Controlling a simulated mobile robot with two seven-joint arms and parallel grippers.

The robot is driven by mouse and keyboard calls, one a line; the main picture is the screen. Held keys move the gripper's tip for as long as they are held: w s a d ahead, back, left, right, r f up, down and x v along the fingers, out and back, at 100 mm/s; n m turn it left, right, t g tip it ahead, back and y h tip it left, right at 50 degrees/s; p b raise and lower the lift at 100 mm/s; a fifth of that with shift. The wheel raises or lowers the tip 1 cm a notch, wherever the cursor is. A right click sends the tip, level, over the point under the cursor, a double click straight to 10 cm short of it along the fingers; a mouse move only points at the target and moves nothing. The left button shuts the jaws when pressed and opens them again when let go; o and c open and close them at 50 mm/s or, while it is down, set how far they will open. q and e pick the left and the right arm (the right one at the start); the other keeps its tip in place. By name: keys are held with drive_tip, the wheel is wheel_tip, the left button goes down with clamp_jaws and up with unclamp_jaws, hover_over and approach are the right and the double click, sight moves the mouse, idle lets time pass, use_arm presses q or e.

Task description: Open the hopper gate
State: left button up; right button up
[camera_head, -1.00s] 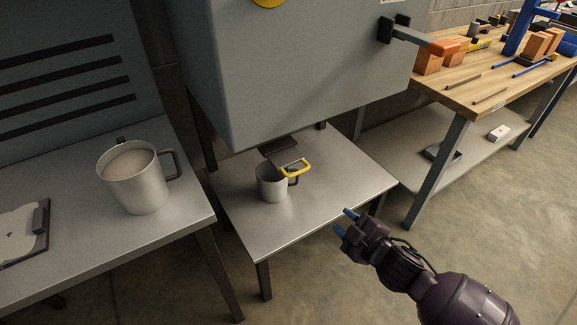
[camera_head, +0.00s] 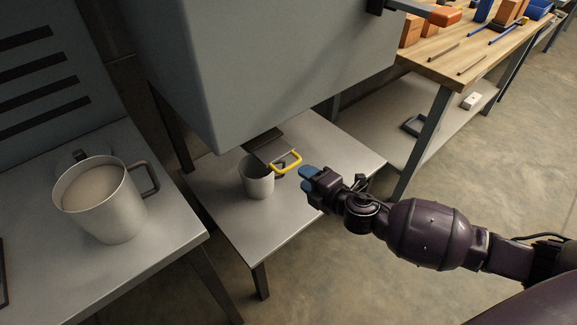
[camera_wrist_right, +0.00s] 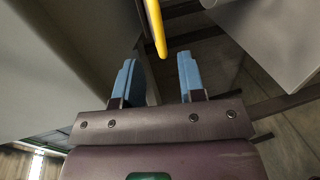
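The grey hopper (camera_head: 265,60) hangs above a small metal table. Its dark gate plate (camera_head: 268,143) juts from the underside, with a yellow handle (camera_head: 287,162) on its front edge. A grey mug (camera_head: 257,180) stands on the table below the gate, its top partly hidden. My right gripper (camera_head: 308,174) is just right of the handle, apart from it. In the right wrist view my right gripper (camera_wrist_right: 158,80) is open with its blue fingers spread, and the yellow handle (camera_wrist_right: 155,28) lies beyond the fingertips, between their lines. My left gripper is not in view.
A large metal mug (camera_head: 102,200) with pale contents stands on the left table (camera_head: 165,250). The small table's top (camera_head: 300,200) is mostly clear around the grey mug. A wooden workbench (camera_head: 460,65) with tools and blocks stands at the back right.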

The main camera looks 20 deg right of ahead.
sight(290, 166)
drive_tip(key=shift+b+x, duration=0.65)
drive_tip(key=shift+x, duration=2.95)
drive_tip(key=shift+c, duration=0.5)
clamp_jaws()
